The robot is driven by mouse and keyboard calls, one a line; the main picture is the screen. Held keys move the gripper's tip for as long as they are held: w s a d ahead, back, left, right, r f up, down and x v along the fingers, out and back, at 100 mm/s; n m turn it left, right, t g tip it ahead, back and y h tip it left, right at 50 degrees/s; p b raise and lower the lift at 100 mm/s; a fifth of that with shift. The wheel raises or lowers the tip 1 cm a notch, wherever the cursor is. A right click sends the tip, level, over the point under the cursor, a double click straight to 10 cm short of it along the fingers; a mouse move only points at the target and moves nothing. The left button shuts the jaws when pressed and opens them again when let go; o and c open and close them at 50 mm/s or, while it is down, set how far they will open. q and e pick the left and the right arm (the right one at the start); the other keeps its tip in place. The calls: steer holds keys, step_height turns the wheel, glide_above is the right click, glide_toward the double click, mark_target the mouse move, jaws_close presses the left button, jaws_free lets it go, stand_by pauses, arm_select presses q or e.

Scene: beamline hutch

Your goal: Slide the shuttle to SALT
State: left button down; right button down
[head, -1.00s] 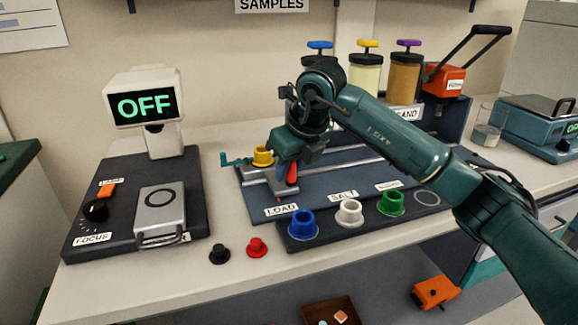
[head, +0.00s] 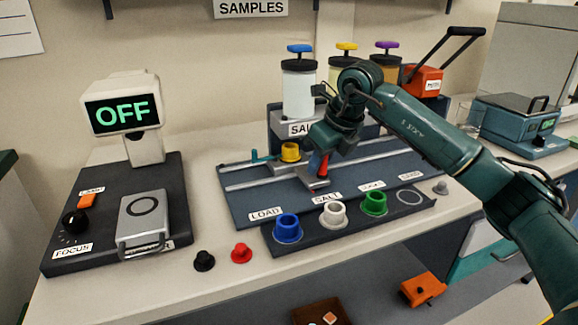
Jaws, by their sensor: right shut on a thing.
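The shuttle (head: 312,181) is a grey carriage on two pale rails on a dark blue board (head: 236,207). It carries a yellow cup (head: 290,152) at its back, with a teal arm sticking out to the left. My right gripper (head: 322,158) is shut on the shuttle's red handle (head: 322,165), and partly hides it. The shuttle's front end stands close to the SALT label (head: 327,198), slightly left of its middle and well right of the LOAD label (head: 265,214). My left gripper is out of view.
Jars, including a white one (head: 299,92), stand behind the rails. A screen (head: 123,112) reads OFF. The rails right of the shuttle look clear.

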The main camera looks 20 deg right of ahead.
steer(key=d, duration=0.2)
steer(key=shift+w+d, duration=0.1)
steer(key=shift+d, duration=0.2)
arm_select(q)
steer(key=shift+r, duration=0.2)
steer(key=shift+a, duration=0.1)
arm_select(e)
steer(key=c, duration=1.4)
jaws_free()
steer(key=shift+a, duration=0.1)
steer(key=shift+o, duration=0.2)
arm_select(q)
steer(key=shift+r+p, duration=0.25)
steer(key=shift+p, duration=0.5)
arm_select(e)
steer(key=v, duration=1.3)
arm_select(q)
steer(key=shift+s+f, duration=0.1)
